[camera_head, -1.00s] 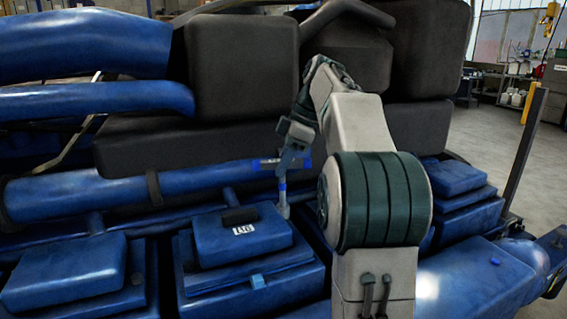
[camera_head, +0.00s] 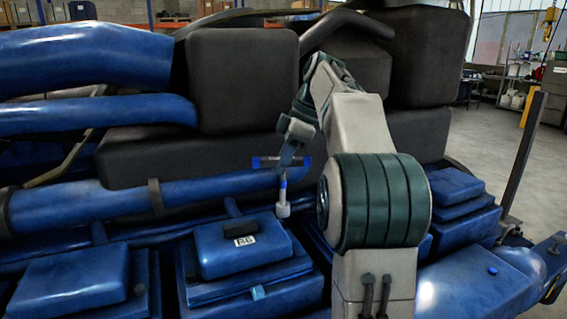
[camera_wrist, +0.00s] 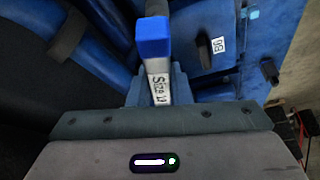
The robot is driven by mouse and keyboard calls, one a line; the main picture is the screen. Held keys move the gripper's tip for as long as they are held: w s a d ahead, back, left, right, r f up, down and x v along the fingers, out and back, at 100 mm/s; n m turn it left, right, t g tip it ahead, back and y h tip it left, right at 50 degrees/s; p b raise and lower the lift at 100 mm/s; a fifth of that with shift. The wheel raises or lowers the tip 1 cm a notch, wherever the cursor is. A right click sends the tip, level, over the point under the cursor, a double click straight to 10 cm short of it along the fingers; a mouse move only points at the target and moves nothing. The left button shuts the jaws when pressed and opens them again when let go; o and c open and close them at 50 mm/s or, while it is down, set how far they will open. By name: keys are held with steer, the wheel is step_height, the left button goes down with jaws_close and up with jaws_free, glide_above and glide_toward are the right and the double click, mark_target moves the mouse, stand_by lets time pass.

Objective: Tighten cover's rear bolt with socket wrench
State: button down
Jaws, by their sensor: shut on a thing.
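My gripper (camera_head: 291,150) is shut on the socket wrench (camera_head: 283,191), a T-shaped tool with a blue crossbar and a grey socket pointing down. In the wrist view the wrench (camera_wrist: 154,38) shows a blue bar end and the text "Size 19" between my fingers (camera_wrist: 158,88). The blue cover (camera_head: 218,256) with a white label lies below and left of the wrench. The socket end is by the cover's rear right corner; I cannot tell whether it touches anything. The rear bolt is not visible. A small light-blue bolt (camera_head: 258,292) shows at the cover's front edge.
Similar blue covers stand left (camera_head: 75,280) and right (camera_head: 455,183). A blue pipe (camera_head: 100,208) runs behind the cover, with large dark blocks (camera_head: 240,80) above it. Open floor (camera_head: 490,135) lies to the right.

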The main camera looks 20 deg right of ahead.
steer(key=shift+r, duration=3.05)
steer(key=s+a+b, duration=0.1)
steer(key=s+b, duration=0.3)
steer(key=s, duration=0.3)
steer(key=shift+a, duration=0.25)
